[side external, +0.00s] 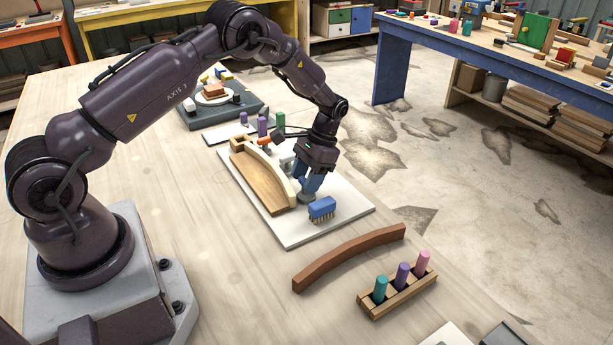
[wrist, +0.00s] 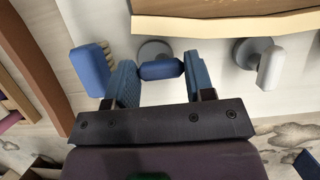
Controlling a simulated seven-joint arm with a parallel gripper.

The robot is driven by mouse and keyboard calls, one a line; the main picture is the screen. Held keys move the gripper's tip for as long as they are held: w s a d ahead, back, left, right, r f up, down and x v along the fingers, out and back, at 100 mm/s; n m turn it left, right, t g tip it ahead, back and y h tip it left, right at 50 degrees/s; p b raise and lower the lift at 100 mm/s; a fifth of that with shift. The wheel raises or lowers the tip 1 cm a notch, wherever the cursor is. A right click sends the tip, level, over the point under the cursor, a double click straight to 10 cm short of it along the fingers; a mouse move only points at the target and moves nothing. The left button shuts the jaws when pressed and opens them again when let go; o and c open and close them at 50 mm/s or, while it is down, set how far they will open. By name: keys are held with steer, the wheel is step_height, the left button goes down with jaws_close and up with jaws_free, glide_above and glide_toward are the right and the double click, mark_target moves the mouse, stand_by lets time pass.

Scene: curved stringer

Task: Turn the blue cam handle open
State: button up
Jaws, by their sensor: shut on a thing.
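The blue cam handle (wrist: 161,70) lies between my gripper's two blue finger pads (wrist: 160,84) in the wrist view, with a pad against each end. Its round grey base (wrist: 153,48) shows just beyond it. In the side view my gripper (side external: 309,186) points down at the right edge of the white board (side external: 290,238), and its fingers largely hide the handle. A curved wooden piece (side external: 264,184) lies on the board beside the cam and also shows at the top of the wrist view (wrist: 225,22). A second, grey cam (wrist: 258,60) stands right of my gripper in the wrist view.
A blue brush (side external: 322,208) sits close to my gripper on the board; it also shows in the wrist view (wrist: 90,68). A brown curved strip (side external: 350,257) and a peg rack (side external: 397,292) lie in front. An orange-handled tool (side external: 270,141) is behind.

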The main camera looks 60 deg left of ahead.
steer(key=shift+r, duration=0.1)
steer(key=o, duration=0.9)
steer(key=v, duration=1.3)
steer(key=shift+s, duration=0.1)
steer(key=s+d+r+t, duration=0.3)
steer(key=s+r, duration=0.3)
steer(key=s, duration=0.3)
steer(key=s+d+r+t, duration=0.3)
steer(key=s+r, duration=0.3)
steer(key=s, duration=0.3)
steer(key=s+d+r+t, duration=0.4)
steer(key=s+d+r, duration=0.1)
steer(key=s, duration=0.5)
steer(key=shift+d+r, duration=0.15)
steer(key=shift+r, duration=0.55)
